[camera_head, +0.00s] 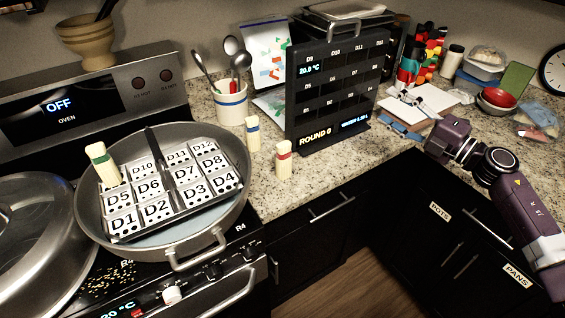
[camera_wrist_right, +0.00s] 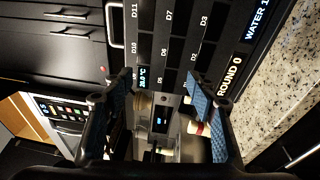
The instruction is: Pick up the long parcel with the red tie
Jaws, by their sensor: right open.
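The cream parcel with the red tie (camera_head: 283,160) stands upright on the granite counter near its front edge, in front of the black display rack. In the right wrist view, a pale piece with a red band (camera_wrist_right: 197,128) shows beside the right-hand finger, probably this parcel. My right gripper (camera_head: 436,144) is above the counter at the right, well apart from the parcel. In the wrist view its blue-padded fingers (camera_wrist_right: 159,82) are spread with nothing between them. My left gripper is not in view.
A blue-tied parcel (camera_head: 253,135) stands just behind left. A green-tied parcel (camera_head: 98,158) stands in the wide pan (camera_head: 232,205) among numbered tiles. The black rack (camera_head: 338,90) stands between my right gripper and the utensil crock (camera_head: 231,106).

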